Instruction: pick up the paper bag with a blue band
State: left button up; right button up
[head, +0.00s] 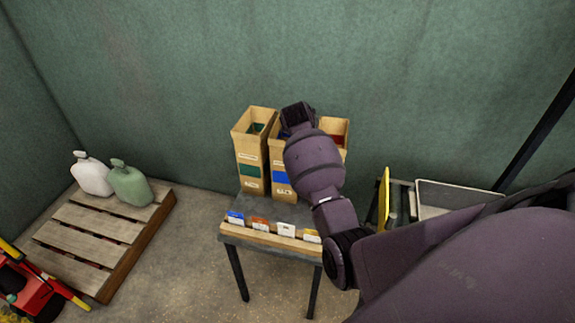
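The paper bag with a blue band (280,177) stands upright in the middle of a row of three tall tan bags on a small grey table (262,213). Its right side and much of its top are hidden by my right arm. My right gripper (296,116) is over the open top of this bag. Its fingers cannot be made out, so I cannot tell whether it is open, shut or touching the bag. My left gripper is not in view.
A green-banded bag (249,158) stands close on the left, and another bag (338,128) is partly hidden on the right. A rack of coloured cards (262,236) lines the table's front. A pallet (90,226) with two jugs is at left; a grey bin (455,193) is at right.

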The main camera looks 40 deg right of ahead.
jog(key=shift+w+d, duration=0.1)
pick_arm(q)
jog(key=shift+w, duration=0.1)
pick_arm(e)
grip_shut()
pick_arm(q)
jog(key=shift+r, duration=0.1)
